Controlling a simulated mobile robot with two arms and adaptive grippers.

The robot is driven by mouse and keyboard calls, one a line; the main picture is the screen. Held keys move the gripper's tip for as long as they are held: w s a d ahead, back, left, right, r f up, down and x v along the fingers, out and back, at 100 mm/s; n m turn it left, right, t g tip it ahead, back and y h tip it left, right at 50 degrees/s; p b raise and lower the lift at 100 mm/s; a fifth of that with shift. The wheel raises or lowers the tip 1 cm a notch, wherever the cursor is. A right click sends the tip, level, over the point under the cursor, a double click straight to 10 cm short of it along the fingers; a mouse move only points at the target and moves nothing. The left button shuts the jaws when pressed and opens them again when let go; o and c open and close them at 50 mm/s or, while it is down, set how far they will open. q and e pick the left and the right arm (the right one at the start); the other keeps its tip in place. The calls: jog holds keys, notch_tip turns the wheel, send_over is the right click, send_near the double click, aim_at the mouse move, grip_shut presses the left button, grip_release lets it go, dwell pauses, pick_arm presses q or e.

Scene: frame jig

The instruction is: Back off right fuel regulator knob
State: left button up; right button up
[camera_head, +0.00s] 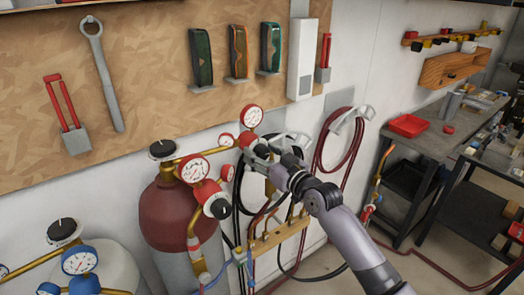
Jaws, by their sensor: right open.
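My right gripper (251,151) reaches in from the lower right and is open. Its fingers are at the right fuel regulator, just below the red-rimmed gauge (251,116). A bit of red, seemingly the right fuel regulator knob (246,139), shows beside the fingertips. The fingers hide most of it, and I cannot tell whether they touch it. Another red regulator with a white gauge (193,168) and a dark-faced red knob (217,206) is to the left, in front of the dark red cylinder (168,218). My left gripper is not in view.
A pale cylinder (105,270) with blue gauges (80,260) stands at the lower left. Hoses hang around a brass manifold (278,236) below my gripper. A coiled red hose (322,150) hangs on the wall. A workbench with a red tray (408,125) is at the right.

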jog(key=shift+c, duration=0.2)
jog(key=c, duration=1.1)
